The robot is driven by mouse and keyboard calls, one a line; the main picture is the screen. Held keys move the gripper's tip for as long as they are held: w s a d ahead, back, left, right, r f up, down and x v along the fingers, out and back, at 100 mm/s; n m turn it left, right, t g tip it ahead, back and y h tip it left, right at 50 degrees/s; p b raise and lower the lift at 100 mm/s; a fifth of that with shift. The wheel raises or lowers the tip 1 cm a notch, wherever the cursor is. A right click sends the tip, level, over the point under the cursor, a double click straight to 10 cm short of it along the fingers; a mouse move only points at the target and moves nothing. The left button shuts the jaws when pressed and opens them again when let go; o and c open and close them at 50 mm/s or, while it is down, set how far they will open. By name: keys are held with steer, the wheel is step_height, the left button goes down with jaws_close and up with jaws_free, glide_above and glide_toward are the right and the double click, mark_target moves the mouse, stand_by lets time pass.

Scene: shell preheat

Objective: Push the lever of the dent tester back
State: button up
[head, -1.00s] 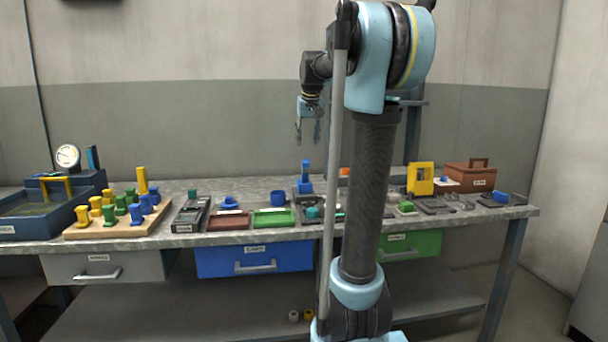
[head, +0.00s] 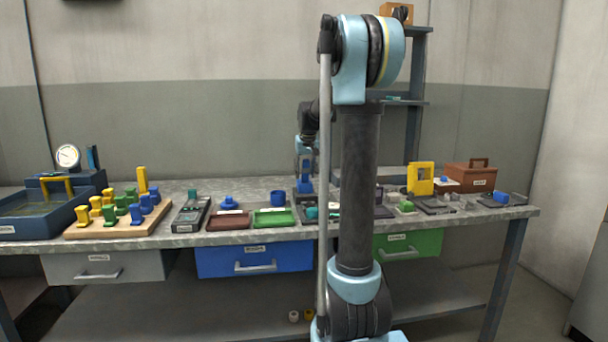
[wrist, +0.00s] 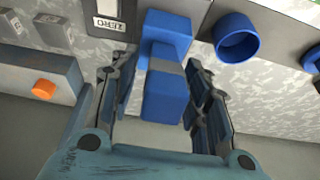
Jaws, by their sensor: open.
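A blue upright piece (head: 305,165) stands on a grey base near the middle of the bench; it looks like the lever of the dent tester, though no readable label confirms this. My gripper (wrist: 160,95) is open, with one dark finger on each side of the blue piece. I cannot tell whether either finger touches it. In the head view my gripper (head: 304,150) is at the piece, partly hidden by my arm.
A blue cup (head: 278,196) stands close by to the left; it also shows in the wrist view (wrist: 237,38). A green tray (head: 272,218) and a brown tray (head: 228,221) lie in front. An orange knob (wrist: 43,89) shows left in the wrist view. My arm hides some bench items.

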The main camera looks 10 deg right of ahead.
steer(key=shift+w+f, duration=0.15)
steer(key=shift+f, duration=0.25)
jaws_close()
